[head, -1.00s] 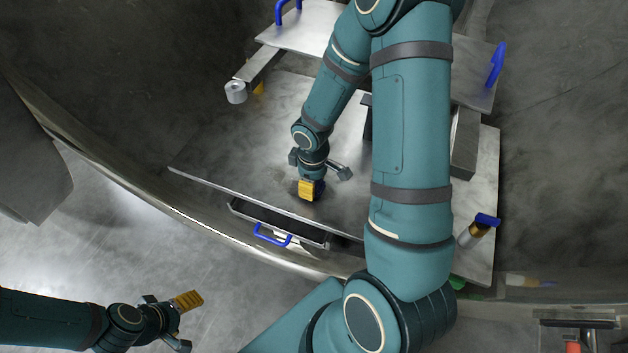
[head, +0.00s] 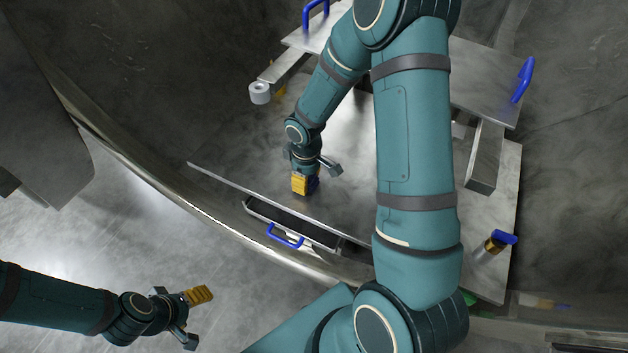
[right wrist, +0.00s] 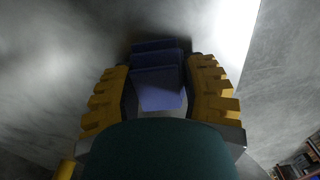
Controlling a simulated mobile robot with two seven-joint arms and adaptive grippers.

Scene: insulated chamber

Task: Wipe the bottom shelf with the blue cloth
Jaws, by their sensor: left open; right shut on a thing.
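The bottom shelf (head: 240,140) is a wide, flat grey metal plate in the head view, partly hidden behind my right arm. My right gripper (head: 305,186) is low over it, near its front edge, with yellow finger pads. It is shut on the blue cloth (head: 314,185), of which only a small dark blue part shows beside the pad. In the right wrist view the folded blue cloth (right wrist: 160,85) sits between the two yellow fingers, against the grey surface. Exact contact with the shelf is hard to tell. My left gripper (head: 198,316) is open and empty, at the lower left, away from the shelf.
A higher plate with blue handles (head: 524,80) stands above the back of the shelf. A white roll (head: 260,92) is at the left, a blue-topped cylinder (head: 490,247) at the right. A drawer with a blue handle (head: 285,236) projects below the front edge, near the curved metal rim (head: 165,195).

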